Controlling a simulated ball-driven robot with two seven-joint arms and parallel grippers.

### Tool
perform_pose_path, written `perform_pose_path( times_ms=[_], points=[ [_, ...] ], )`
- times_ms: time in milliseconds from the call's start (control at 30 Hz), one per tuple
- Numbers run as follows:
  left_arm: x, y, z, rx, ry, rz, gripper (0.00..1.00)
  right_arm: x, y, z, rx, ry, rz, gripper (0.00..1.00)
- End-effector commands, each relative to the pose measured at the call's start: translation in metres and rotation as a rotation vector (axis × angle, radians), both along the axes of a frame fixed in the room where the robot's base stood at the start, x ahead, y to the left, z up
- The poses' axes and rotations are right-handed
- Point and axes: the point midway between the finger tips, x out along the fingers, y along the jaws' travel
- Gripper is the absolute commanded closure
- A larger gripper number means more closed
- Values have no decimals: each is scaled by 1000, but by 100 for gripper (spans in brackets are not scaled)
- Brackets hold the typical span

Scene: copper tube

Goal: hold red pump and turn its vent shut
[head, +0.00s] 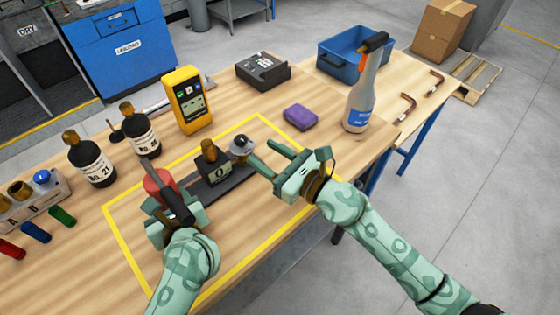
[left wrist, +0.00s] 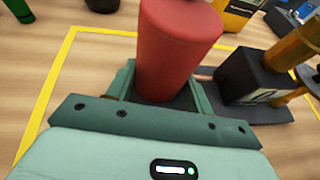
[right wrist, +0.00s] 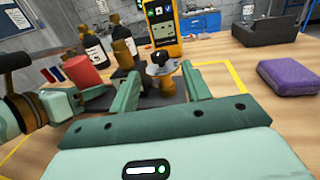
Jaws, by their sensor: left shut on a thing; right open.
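The red pump (head: 158,183) is a red cylinder standing at the left end of a dark base plate (head: 230,181). My left gripper (head: 170,208) is shut on it; the left wrist view shows the red body (left wrist: 178,45) between the fingers. A dark block with a brass top (head: 212,163) stands mid-plate. At the plate's right end is a round silver vent with a black knob (head: 240,146), also in the right wrist view (right wrist: 162,67). My right gripper (head: 265,156) is open, its fingers pointing at the vent from the right. Contact with it cannot be told.
A yellow meter (head: 187,99), two dark bottles (head: 90,160) and a black device (head: 263,71) stand behind. A purple sponge (head: 300,117), a spray bottle (head: 363,95) and a blue bin (head: 350,55) are to the right. Yellow tape (head: 122,240) frames the work area.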

Motion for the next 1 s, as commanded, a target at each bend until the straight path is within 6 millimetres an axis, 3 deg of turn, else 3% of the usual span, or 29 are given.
perform_pose_path(
  times_ms=[233, 633, 667, 733, 1000],
  points=[
    [0, 1, 0, 2, 0, 1, 100, -25, -26, -1, -1, 1, 0, 52],
    [0, 1, 0, 2, 0, 1, 100, -28, -29, 0, 0, 0, 0, 52],
    [0, 1, 0, 2, 0, 1, 46, -28, -29, 0, 0, 0, 0, 52],
    [0, 1, 0, 2, 0, 1, 26, -27, -29, 0, 0, 0, 0, 52],
    [0, 0, 0, 0, 0, 1, 23, -27, -29, 0, 0, 0, 0, 52]
  ],
)
